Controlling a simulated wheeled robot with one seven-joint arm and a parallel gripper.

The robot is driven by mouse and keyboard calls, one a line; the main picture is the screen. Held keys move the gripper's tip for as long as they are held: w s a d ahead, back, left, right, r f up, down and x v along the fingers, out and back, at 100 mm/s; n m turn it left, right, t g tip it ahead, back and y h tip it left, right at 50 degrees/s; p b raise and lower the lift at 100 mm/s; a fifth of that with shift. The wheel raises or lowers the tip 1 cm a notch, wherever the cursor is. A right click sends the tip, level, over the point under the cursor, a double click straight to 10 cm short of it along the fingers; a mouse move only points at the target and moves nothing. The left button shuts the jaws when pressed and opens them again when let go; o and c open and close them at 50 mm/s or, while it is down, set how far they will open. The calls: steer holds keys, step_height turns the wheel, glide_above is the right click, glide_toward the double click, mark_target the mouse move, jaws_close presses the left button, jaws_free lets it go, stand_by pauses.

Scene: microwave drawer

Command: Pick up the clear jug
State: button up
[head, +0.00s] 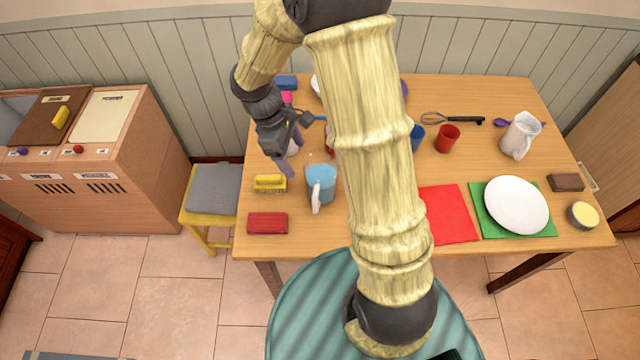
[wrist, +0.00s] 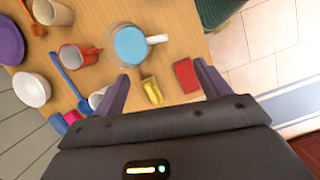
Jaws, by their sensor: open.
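The clear jug (head: 321,180) stands upright near the left end of the table, with a light blue top or contents and a pale handle. It also shows in the wrist view (wrist: 131,45), its handle pointing right. My gripper (head: 292,153) is open and empty, above the table to the left of the jug. In the wrist view the fingertips (wrist: 162,88) are spread, and the jug lies beyond them, apart from both fingers. My arm hides part of the table middle in the head view.
A yellow brush or sponge (head: 270,183) and red block (head: 267,222) lie near the jug. A red mug (wrist: 76,56), white bowl (wrist: 31,90) and blue spoon (wrist: 69,80) lie on its other side. A white pitcher (head: 520,136) and plate (head: 516,204) stand at the right.

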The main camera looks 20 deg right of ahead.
steer(key=p, duration=0.1)
glide_toward(315, 191)
steer(key=x, duration=0.5)
steer(key=shift+a+f, duration=0.1)
steer(key=shift+f, duration=0.4)
steer(key=shift+w+p+x, duration=0.2)
steer(key=shift+p+x, duration=0.15)
steer(key=shift+x, duration=0.95)
steer(key=shift+w+p+x, duration=0.15)
steer(key=shift+p+x, duration=0.15)
steer(key=shift+x, duration=1.05)
jaws_close()
steer(key=shift+r, duration=0.1)
